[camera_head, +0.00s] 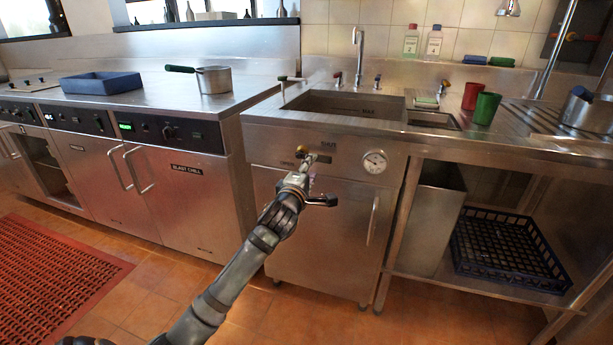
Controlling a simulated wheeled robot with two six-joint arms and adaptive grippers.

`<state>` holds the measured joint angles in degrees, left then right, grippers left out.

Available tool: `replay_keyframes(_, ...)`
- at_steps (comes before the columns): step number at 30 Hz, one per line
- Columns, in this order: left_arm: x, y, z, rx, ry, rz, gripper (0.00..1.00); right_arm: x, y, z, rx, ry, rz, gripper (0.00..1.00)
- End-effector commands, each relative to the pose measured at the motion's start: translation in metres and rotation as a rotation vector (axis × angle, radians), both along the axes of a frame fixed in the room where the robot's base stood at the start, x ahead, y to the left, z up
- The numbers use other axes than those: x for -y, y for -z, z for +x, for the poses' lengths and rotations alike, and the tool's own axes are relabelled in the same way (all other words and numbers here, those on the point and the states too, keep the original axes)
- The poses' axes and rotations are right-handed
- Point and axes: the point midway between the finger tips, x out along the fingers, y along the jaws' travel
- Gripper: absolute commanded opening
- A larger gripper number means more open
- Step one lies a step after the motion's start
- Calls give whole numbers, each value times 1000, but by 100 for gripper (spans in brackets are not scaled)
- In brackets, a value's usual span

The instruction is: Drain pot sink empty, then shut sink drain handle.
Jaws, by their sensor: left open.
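The pot sink (293,104) is a steel basin set in the counter, with a MAX mark on its inner wall. I cannot tell whether water stands in it. On the front panel below it is the drain handle (301,149), with a yellowish knob, between an OPEN label at its left and a SHUT label at its upper right. My left gripper (318,181) is open, just below the handle and in front of the panel. Its fingertips overlap the handle's lower end in the picture, so I cannot tell whether they touch it. My right gripper is not in view.
A round dial (374,162) is right of the handle. A tall faucet (357,48) stands behind the basin. A red cup (471,96) and a green cup (486,108) stand on the right counter. A blue tray (101,82) and a small pot (214,80) sit on the left counter.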

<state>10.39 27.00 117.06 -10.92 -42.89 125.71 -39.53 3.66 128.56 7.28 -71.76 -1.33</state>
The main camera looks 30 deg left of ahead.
Motion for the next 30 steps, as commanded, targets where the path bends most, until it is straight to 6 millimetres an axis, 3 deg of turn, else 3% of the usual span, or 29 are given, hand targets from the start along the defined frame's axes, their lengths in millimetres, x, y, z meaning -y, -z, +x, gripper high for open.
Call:
replay_keyframes(3, 6, 1, -25, -3, 2, 5, 43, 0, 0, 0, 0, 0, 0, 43)
replay_keyframes(9, 11, 0, -47, -2, 0, 3, 43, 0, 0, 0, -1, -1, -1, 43)
replay_keyframes(26, 12, 2, -50, -6, -1, 3, 43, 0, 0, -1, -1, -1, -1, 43)
replay_keyframes(28, 13, 16, -52, -47, -1, 33, 43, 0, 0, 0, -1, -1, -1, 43)
replay_keyframes(30, 16, 49, -58, -148, 3, 108, 43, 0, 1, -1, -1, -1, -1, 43)
